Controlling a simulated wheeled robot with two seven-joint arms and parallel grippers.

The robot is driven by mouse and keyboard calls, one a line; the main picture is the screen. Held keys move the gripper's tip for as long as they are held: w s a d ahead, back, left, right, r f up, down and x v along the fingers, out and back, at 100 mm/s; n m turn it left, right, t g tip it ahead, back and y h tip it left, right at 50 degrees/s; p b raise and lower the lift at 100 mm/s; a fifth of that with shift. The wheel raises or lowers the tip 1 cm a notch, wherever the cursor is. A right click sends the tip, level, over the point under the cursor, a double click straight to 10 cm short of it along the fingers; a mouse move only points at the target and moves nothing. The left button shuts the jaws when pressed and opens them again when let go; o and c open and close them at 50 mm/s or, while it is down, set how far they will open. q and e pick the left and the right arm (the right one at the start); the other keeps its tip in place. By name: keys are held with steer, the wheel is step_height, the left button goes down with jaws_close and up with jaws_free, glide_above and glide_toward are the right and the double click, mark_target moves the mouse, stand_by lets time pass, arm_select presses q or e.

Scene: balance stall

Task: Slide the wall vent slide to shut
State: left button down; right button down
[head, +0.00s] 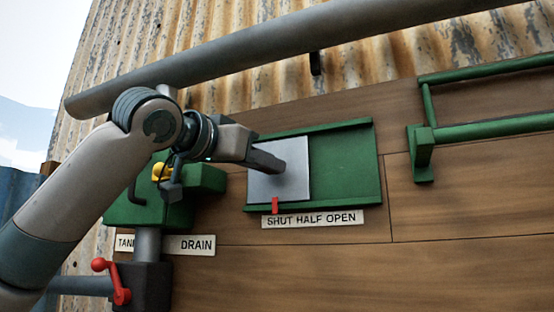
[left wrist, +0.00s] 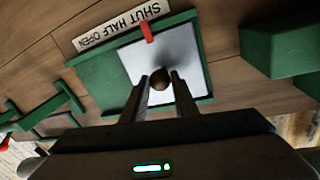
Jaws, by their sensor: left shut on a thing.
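The wall vent slide is a pale grey plate (head: 292,180) in a green frame (head: 345,165) on the wooden wall. The plate sits at the frame's left end in the head view, with open green backing to its right. Its red pointer (head: 275,205) stands over the word SHUT on the label (head: 312,219). In the left wrist view, a round brown knob (left wrist: 160,78) on the plate (left wrist: 133,62) sits between my fingers. My left gripper (head: 280,166) is shut on this knob; its fingers hide the knob in the head view. My right gripper is not in view.
A green box with a yellow part (head: 160,172) and a red-handled valve (head: 118,285) lie left of the vent, close to my left arm. A grey pipe (head: 300,45) crosses above. A green rail (head: 490,130) is at right. Bare planks lie below.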

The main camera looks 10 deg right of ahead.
arm_select(q)
steer(key=c, duration=1.5)
jaws_free()
steer(key=shift+w+a, duration=0.1)
steer(key=shift+a, duration=0.1)
steer(key=shift+o, duration=0.3)
steer(key=shift+w+a, duration=0.15)
steer(key=shift+s, duration=0.25)
arm_select(e)
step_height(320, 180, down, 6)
steer(key=b, duration=0.6)
arm_select(q)
steer(key=b+v, duration=0.1)
steer(key=v, duration=1.6)
steer(key=shift+a, duration=0.2)
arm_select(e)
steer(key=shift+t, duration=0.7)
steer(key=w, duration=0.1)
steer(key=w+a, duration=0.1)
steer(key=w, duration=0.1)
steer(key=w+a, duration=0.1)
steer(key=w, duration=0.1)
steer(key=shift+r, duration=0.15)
arm_select(q)
steer(key=shift+w+r, duration=0.1)
